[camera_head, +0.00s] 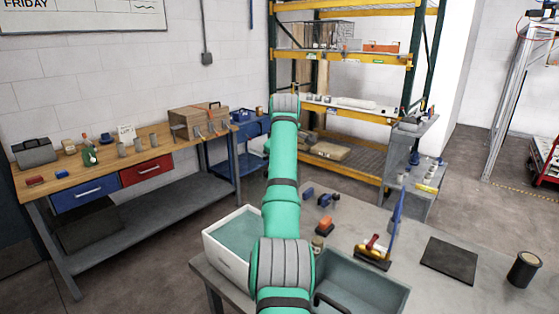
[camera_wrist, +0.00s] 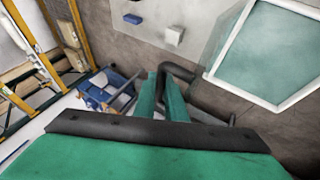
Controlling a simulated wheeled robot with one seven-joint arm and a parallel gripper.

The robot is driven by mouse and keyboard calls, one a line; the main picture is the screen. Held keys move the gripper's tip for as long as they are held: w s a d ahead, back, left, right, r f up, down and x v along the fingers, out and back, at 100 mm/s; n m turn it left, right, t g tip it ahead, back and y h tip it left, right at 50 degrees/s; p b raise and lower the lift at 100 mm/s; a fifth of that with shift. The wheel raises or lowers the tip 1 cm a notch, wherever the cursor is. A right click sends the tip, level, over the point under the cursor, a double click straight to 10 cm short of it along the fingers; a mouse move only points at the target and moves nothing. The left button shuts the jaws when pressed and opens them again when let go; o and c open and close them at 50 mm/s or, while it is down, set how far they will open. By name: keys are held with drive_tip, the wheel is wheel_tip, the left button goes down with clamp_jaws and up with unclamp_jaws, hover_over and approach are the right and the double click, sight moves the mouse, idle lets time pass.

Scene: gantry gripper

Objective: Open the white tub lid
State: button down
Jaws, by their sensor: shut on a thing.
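The white tub (camera_head: 222,258) stands on the grey table in the head view, left of my arm. Its pale rim frames a flat teal area, and I cannot tell whether that is a lid or the inside. A white-rimmed teal shape (camera_wrist: 275,52) shows at the upper right of the wrist view. My gripper (camera_wrist: 162,98) has two teal fingers close together in the wrist view, shut at a black bent handle (camera_wrist: 180,70). What the handle joins is partly hidden. In the head view my arm hides the gripper.
A grey open bin (camera_head: 365,285) with a teal inside stands right of my arm. On the grey table (camera_head: 340,215) lie a red-and-yellow tool (camera_head: 373,252), a dark mat (camera_head: 449,260) and a black cup (camera_head: 523,268). A wooden workbench (camera_head: 110,165) is at left, shelving behind.

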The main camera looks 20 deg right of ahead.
drive_tip(key=shift+w+d+f, duration=0.1)
drive_tip(key=shift+d+f, duration=0.1)
drive_tip(key=c, duration=1.8)
unclamp_jaws()
drive_tip(key=shift+f, duration=0.15)
drive_tip(key=v, duration=1.2)
drive_tip(key=shift+w, duration=0.2)
